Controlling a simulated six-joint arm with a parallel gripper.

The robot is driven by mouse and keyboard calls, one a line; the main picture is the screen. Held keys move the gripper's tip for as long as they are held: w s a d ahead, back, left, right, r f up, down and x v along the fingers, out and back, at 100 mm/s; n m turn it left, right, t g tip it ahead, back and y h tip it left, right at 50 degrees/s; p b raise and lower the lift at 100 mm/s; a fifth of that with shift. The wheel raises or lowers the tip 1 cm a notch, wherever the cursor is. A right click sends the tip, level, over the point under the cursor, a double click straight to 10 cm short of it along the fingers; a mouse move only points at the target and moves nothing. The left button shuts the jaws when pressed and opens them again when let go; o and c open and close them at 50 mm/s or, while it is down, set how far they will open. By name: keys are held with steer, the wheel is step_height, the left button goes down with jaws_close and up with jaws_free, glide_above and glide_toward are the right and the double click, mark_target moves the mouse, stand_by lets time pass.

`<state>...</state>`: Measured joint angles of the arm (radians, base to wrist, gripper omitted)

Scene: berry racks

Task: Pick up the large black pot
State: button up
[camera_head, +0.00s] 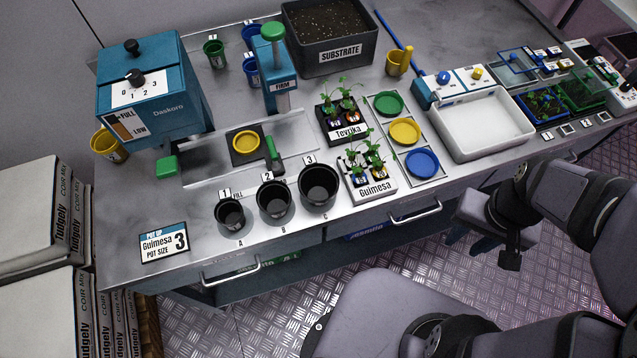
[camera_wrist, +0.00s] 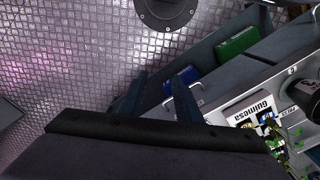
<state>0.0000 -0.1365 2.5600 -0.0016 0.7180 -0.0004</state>
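The large black pot (camera_head: 319,190) stands upright on the bench, rightmost of three black pots, between the number 3 tag and the letter C. A black pot partly shows at the right edge of the wrist view (camera_wrist: 306,92). The medium black pot (camera_head: 274,201) and small black pot (camera_head: 230,215) stand to its left. My gripper (camera_head: 468,241) is off the bench front, right of the pots and well apart from them. Its two dark blue fingers are spread with nothing between them in the wrist view (camera_wrist: 158,98).
The Guimesa plant tray (camera_head: 372,190) stands close to the right of the large pot. A tray with coloured dishes (camera_head: 421,167) is farther right. A "Guimesa pot size 3" card (camera_head: 164,243) lies at the front left. Drawer handles (camera_head: 416,213) stick out below the bench edge.

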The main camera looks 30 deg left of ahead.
steer(key=o, duration=1.1)
steer(key=shift+c, duration=0.2)
steer(key=n+p, duration=0.5)
steer(key=n, duration=0.1)
glide_toward(318, 192)
steer(key=shift+f+p, duration=1.45)
steer(key=shift+f, duration=1.15)
